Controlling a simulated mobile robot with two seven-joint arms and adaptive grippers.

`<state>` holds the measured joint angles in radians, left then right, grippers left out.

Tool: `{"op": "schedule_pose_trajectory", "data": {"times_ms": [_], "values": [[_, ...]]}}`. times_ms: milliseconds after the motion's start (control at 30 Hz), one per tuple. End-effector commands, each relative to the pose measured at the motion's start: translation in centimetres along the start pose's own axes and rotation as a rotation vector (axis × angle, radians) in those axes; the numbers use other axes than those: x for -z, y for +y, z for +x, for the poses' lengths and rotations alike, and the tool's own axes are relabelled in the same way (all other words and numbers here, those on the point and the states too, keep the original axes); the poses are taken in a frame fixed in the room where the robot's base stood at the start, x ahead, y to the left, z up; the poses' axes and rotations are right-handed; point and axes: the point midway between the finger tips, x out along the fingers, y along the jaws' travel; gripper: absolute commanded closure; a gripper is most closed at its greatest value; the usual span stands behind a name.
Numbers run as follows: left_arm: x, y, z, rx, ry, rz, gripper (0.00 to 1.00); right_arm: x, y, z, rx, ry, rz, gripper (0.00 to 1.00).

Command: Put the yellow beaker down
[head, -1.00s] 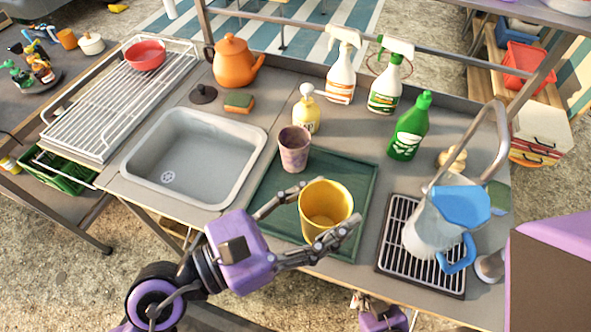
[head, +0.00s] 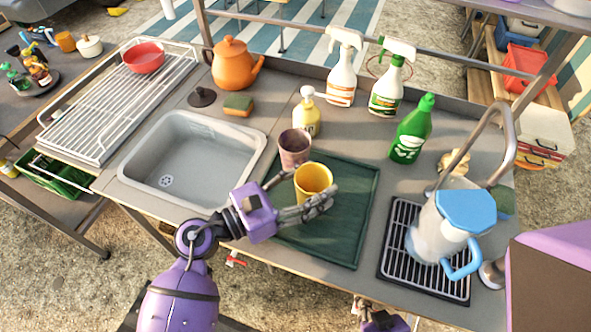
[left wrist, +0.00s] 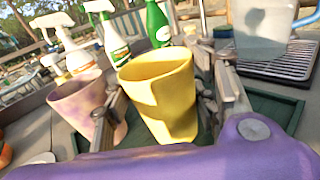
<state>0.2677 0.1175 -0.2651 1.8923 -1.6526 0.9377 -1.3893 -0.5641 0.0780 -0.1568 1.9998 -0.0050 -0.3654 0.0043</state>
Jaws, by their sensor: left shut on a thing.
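The yellow beaker (head: 313,181) is upright over the back part of the dark green tray (head: 345,228). My left gripper (head: 306,192) is shut around its sides. In the left wrist view the beaker (left wrist: 160,97) stands between the two fingers. Its base is hidden, so I cannot tell whether it touches the tray. A pinkish stained cup (head: 294,150) stands close behind it, at the tray's back left; it also shows in the left wrist view (left wrist: 85,105). My right gripper (head: 378,316) is at the bottom edge, partly cut off, and its fingers are unclear.
A grey sink (head: 190,160) lies left of the tray. A blue-lidded jug (head: 447,228) stands on a drain grid (head: 398,262) to the right. A yellow pump bottle (head: 306,115) and a green bottle (head: 411,130) stand behind. The tray's front and right parts are clear.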

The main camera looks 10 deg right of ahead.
Motion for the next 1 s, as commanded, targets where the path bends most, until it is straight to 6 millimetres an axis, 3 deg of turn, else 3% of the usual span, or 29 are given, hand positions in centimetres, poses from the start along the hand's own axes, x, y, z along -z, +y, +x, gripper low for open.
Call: {"op": "schedule_pose_trajectory", "data": {"times_ms": [400,433,567,1000], "values": [[0.79,-0.08,-0.01,0.0,-0.001,0.0,0.71,-0.86,0.02,0.15,-0.001,-0.014,0.001,1.0],[0.83,-0.09,-0.01,0.0,0.0,0.0,0.46,-0.86,0.02,0.16,-0.001,-0.013,0.0,1.0],[0.67,-0.06,0.0,0.0,-0.001,0.001,0.29,-0.8,0.03,0.14,-0.001,-0.013,0.0,1.0],[0.47,0.01,-0.63,-0.001,0.001,0.002,0.28,-0.34,0.04,0.05,-0.001,-0.005,0.001,1.0]]}}
